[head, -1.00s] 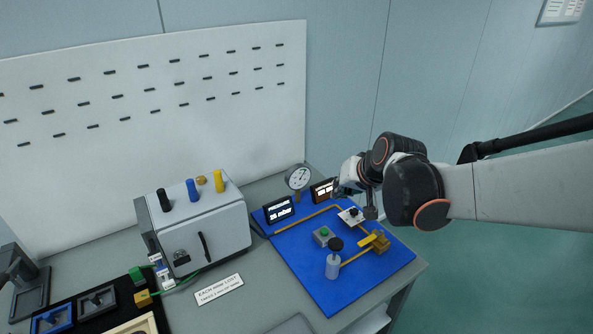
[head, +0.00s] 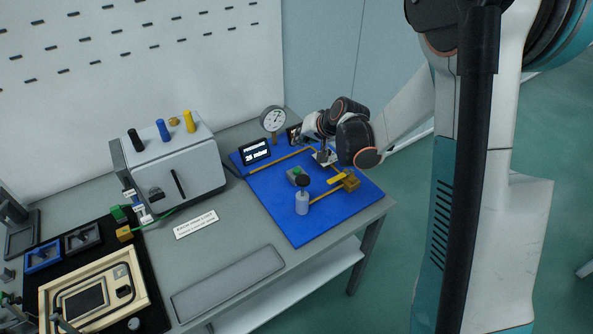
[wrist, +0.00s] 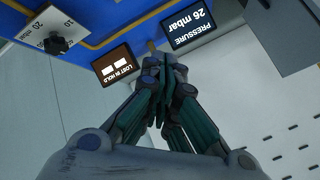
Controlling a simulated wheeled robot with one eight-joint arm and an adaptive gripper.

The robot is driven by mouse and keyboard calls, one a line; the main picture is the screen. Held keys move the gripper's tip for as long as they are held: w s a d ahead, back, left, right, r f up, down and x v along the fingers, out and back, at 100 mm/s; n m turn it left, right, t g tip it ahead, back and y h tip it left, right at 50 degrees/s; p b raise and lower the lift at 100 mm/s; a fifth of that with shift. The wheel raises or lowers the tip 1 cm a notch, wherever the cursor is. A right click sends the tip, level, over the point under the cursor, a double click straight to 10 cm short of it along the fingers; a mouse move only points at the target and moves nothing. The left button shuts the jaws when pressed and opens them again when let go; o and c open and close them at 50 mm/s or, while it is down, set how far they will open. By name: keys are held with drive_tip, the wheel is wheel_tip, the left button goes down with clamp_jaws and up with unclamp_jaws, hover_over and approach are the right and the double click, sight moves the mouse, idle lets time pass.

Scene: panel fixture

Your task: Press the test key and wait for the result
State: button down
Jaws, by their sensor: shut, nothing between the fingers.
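The green test key (head: 298,172) is on a small grey box on the blue board in the head view. My gripper (head: 322,150) is shut and empty above the back of the board, beyond the key and apart from it. In the wrist view its closed fingertips (wrist: 164,62) point between two displays. The pressure display (wrist: 188,27) reads 26 mbar; it also shows in the head view (head: 256,150). The second display (wrist: 117,64) is labelled LOST IN HOLD and shows two white blocks, no readable number. My gripper partly hides it in the head view. The key is outside the wrist view.
A dial knob (wrist: 56,44) on a white plate is close to my gripper. A round gauge (head: 273,119) stands at the back. A grey cabinet (head: 180,170) stands left.

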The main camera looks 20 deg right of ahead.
sight(300, 169)
drive_tip(key=shift+f, duration=0.15)
wheel_tip(300, 169, down, 9)
drive_tip(key=b, duration=0.6)
drive_tip(key=shift+r, duration=0.2)
idle(1.3)
drive_tip(key=shift+f+b, duration=0.35)
drive_tip(key=shift+b, duration=0.2)
drive_tip(key=shift+f+b, duration=0.45)
drive_tip(key=shift+f, duration=0.05)
idle(0.5)
drive_tip(key=shift+r, duration=0.2)
drive_tip(key=shift+r+p, duration=0.6)
drive_tip(key=shift+r, duration=0.15)
drive_tip(key=shift+r+p, duration=1.6)
drive_tip(key=shift+r, duration=0.85)
